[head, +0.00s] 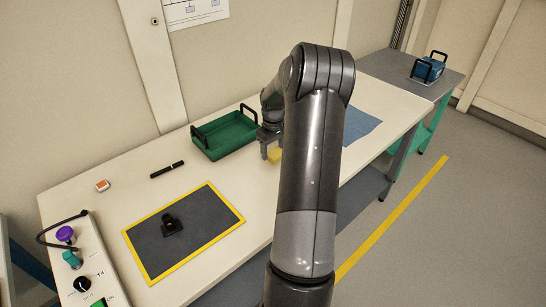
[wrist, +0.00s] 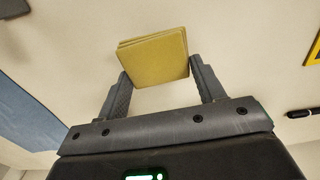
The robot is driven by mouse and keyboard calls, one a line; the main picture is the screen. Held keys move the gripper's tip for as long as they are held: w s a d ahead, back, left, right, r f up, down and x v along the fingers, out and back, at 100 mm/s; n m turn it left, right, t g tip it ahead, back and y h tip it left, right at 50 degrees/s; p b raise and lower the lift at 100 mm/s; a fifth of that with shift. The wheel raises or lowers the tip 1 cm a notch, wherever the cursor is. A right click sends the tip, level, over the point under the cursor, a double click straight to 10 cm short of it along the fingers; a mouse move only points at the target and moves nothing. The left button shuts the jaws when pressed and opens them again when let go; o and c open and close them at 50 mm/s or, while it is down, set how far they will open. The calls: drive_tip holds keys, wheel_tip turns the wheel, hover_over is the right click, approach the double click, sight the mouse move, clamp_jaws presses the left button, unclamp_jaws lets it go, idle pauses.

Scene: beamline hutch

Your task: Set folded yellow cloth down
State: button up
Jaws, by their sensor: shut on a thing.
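The folded yellow cloth (wrist: 155,57) is a flat layered square, held between the two fingertips of my gripper (wrist: 160,82) in the wrist view. In the head view the cloth (head: 274,154) shows as a small yellow patch at my gripper (head: 268,148), just right of the green tray, partly hidden by my arm. My gripper is shut on the cloth over the cream table (head: 120,190). I cannot tell whether the cloth touches the tabletop.
A green tray (head: 196,138) with black handles is left of my gripper. A blue mat (head: 358,125) lies to the right, partly behind my arm. A black marker (head: 167,170), a yellow-edged dark mat (head: 198,243) with a black object (head: 171,225), and a control box (head: 88,262) are farther left.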

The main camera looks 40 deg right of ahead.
sight(273, 151)
drive_tip(key=shift+f, duration=1.9)
drive_tip(key=o, duration=0.9)
drive_tip(key=shift+f, duration=0.1)
drive_tip(key=shift+o, duration=0.2)
